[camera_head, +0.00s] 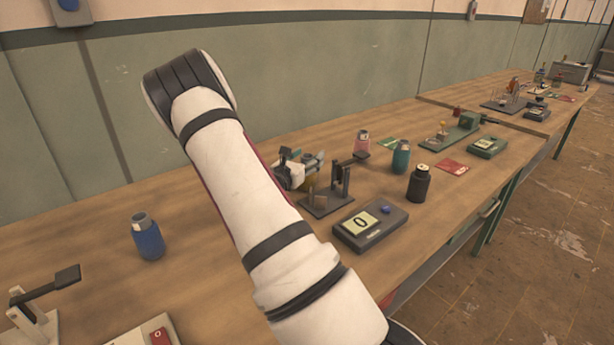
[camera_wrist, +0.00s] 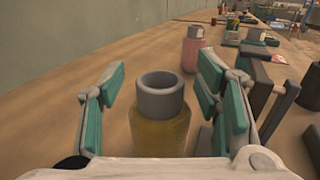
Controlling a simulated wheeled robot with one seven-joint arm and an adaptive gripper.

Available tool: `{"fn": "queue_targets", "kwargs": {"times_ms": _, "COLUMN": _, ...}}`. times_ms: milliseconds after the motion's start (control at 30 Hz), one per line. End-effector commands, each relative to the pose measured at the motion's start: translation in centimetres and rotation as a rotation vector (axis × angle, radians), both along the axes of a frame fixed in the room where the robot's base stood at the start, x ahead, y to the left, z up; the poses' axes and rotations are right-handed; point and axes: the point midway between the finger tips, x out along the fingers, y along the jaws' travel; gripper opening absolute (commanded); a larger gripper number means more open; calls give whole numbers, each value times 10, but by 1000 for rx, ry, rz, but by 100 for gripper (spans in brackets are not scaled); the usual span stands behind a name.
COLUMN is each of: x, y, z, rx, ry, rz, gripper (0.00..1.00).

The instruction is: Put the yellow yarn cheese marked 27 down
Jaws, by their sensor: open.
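The yellow yarn cheese (camera_wrist: 158,132) stands upright on the wooden bench in the wrist view, with a grey tube top. Its mark is not visible. In the head view only a yellow patch of it (camera_head: 311,179) shows behind my gripper (camera_head: 304,164). In the wrist view my gripper (camera_wrist: 161,85) is open, with its teal-padded fingers on either side of the cheese. Gaps show between the pads and the grey top; lower contact is hidden.
Pink (camera_head: 362,145), teal (camera_head: 401,157) and black (camera_head: 418,185) yarn cheeses stand to the right. A blue one (camera_head: 148,239) stands left, with clear bench around it.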

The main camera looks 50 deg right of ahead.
Motion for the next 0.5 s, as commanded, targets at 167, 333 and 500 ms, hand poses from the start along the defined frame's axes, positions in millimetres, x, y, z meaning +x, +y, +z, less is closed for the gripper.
{"fn": "queue_targets", "kwargs": {"times_ms": 167, "x": 0, "y": -1, "z": 0, "rx": 1, "ry": 0, "rz": 0, "gripper": 58}}
{"fn": "queue_targets", "kwargs": {"times_ms": 333, "x": 0, "y": -1, "z": 0, "rx": 1, "ry": 0, "rz": 0, "gripper": 28}}
{"fn": "queue_targets", "kwargs": {"times_ms": 500, "x": 0, "y": -1, "z": 0, "rx": 1, "ry": 0, "rz": 0, "gripper": 0}}
